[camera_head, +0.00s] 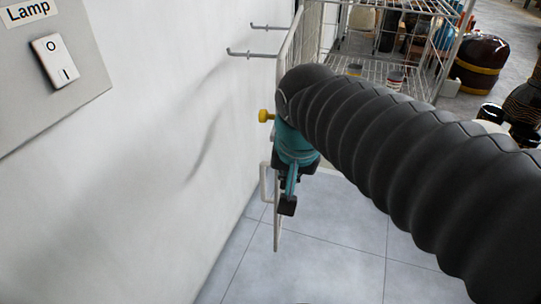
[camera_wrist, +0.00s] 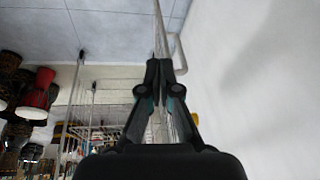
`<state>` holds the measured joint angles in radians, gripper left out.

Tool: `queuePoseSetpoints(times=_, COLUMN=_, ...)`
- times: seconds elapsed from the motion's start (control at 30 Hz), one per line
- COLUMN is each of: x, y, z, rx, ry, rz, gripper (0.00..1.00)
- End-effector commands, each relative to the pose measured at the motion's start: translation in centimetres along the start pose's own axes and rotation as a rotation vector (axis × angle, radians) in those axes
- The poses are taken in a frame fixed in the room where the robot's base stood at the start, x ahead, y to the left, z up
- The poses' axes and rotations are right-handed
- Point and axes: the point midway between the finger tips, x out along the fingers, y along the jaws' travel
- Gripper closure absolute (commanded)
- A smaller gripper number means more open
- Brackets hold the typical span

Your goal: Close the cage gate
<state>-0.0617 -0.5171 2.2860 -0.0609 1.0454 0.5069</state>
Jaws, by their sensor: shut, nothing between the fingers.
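The white cage gate (camera_head: 277,232) stands open, seen nearly edge-on, close to the wall in the head view. A white loop handle (camera_head: 264,182) sticks out of its wall side. My gripper (camera_head: 288,205) is shut and empty, pointing down beside the gate on the side away from the wall. In the wrist view my gripper (camera_wrist: 160,64) has its fingertips together, right by the gate's frame (camera_wrist: 158,25), with the handle (camera_wrist: 181,55) to the right. Whether the fingers touch the gate is unclear. My arm hides much of the gate.
The wire cage (camera_head: 375,68) with shelves and small items stands at the back. Wall hooks (camera_head: 252,54) and a lamp switch (camera_head: 55,60) are on the left wall (camera_head: 150,140). Drums (camera_head: 480,62) stand at the right. The tiled floor (camera_head: 330,240) below is clear.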

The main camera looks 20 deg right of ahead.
Motion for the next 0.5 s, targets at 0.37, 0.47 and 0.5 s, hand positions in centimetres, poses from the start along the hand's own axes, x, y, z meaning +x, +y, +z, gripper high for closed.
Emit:
queuePoseSetpoints(times=0.37, x=1.5, y=-5.9, z=-8.5, rx=0.705, ry=-0.100, rz=0.268, gripper=1.00)
queuePoseSetpoints(times=0.47, x=2.5, y=-7.7, z=-10.3, rx=0.891, ry=-0.082, rz=0.355, gripper=1.00)
queuePoseSetpoints(times=0.5, x=3.0, y=-8.4, z=-11.0, rx=0.964, ry=-0.070, rz=0.391, gripper=1.00)
